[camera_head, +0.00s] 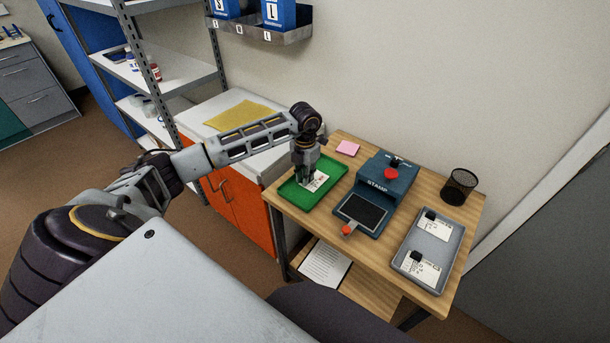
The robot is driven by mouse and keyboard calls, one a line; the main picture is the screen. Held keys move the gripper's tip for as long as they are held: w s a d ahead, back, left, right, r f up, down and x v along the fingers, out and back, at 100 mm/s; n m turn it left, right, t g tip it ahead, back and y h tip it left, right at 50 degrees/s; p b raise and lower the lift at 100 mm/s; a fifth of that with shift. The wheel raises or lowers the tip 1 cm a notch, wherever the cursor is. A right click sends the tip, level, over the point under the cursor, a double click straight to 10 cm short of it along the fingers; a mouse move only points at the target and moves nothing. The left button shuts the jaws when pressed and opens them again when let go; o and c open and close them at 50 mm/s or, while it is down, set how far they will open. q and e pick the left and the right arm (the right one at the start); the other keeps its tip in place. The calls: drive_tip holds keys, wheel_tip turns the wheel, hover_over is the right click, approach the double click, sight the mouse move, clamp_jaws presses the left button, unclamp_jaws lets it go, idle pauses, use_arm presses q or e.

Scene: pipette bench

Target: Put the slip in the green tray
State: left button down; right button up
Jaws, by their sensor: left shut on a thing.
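The white slip (318,180) is over the green tray (305,203) and shows a small red mark. Part of it is hidden by my left gripper. My left gripper (306,182) points down at the tray and is shut on the slip. The slip appears very low, within the tray's outline; I cannot tell whether it touches the tray floor. The green tray lies at the left end of the wooden table. My right gripper is not in view.
A blue stamp machine (385,184) with a red knob stands right of the green tray. A grey tray (426,238) holds two slips with black blocks on them. A black mesh cup (459,186) and pink notes (348,148) stand at the back.

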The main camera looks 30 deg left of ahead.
use_arm(q)
drive_tip(key=shift+f, duration=0.1)
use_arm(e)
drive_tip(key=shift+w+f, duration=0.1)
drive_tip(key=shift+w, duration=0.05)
use_arm(q)
drive_tip(key=c, duration=1.5)
unclamp_jaws()
drive_tip(key=shift+o, duration=0.2)
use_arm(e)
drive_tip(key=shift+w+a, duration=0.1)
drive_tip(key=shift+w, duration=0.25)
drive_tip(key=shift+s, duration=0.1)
use_arm(q)
drive_tip(key=shift+r, duration=0.7)
wheel_tip(320, 180, up, 11)
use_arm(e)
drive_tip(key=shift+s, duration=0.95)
